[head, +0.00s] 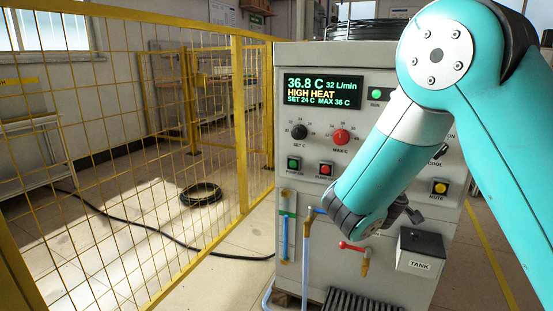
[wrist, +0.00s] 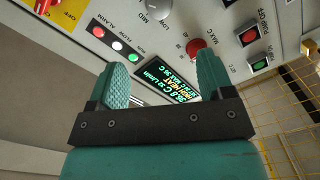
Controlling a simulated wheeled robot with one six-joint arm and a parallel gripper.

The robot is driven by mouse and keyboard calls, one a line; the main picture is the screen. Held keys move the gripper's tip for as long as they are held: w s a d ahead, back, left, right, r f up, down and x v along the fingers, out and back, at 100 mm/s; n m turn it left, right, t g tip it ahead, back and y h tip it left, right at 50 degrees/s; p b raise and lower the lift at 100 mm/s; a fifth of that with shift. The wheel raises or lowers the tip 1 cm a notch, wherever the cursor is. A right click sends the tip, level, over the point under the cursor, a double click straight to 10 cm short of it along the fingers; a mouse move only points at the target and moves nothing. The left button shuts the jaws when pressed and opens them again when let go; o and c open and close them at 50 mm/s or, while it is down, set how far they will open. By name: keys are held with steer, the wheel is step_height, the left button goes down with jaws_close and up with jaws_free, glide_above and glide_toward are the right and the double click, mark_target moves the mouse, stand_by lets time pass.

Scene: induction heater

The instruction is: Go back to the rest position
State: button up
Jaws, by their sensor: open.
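My gripper (wrist: 163,72) is open and empty in the wrist view, its two teal ridged fingers spread apart. The control panel of a grey cabinet (head: 305,225) lies beyond them. The cabinet's display (head: 322,91) reads 36.8 C, 32 L/min, HIGH HEAT, SET 24 C, MAX 36 C. That display shows tilted between the fingers in the wrist view (wrist: 168,88). In the head view my teal arm reaches down across the cabinet's right side and hides part of the panel. The fingers are not clear there.
A black SET C knob (head: 299,132), red MAX-C knob (head: 341,137), red-handled valve (head: 352,246) and TANK box (head: 420,246) are on the cabinet front. A yellow mesh fence (head: 240,120) stands left. A dark hose (head: 150,229) crosses the floor.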

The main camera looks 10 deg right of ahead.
steer(key=s+a+f+m+g+y, duration=0.2)
steer(key=s+a+f+g+y, duration=0.15)
steer(key=s, duration=0.25)
steer(key=s+a+f+m+g+y, duration=0.2)
steer(key=s+a+f+g+y, duration=0.1)
steer(key=s+g+y, duration=0.15)
steer(key=s+a+r+n+g+y, duration=0.2)
steer(key=s+a+n+g+y, duration=0.1)
steer(key=s+a, duration=0.55)
steer(key=s+a+r+n+g+y, duration=0.25)
steer(key=s+a, duration=0.25)
steer(key=s, duration=0.6)
step_height(320, 180, up, 25)
steer(key=s+g+p, duration=0.1)
steer(key=p, duration=2.4)
steer(key=shift+s+f+n+y, duration=0.2)
steer(key=shift+s+n+y, duration=0.15)
steer(key=shift+s+y, duration=0.1)
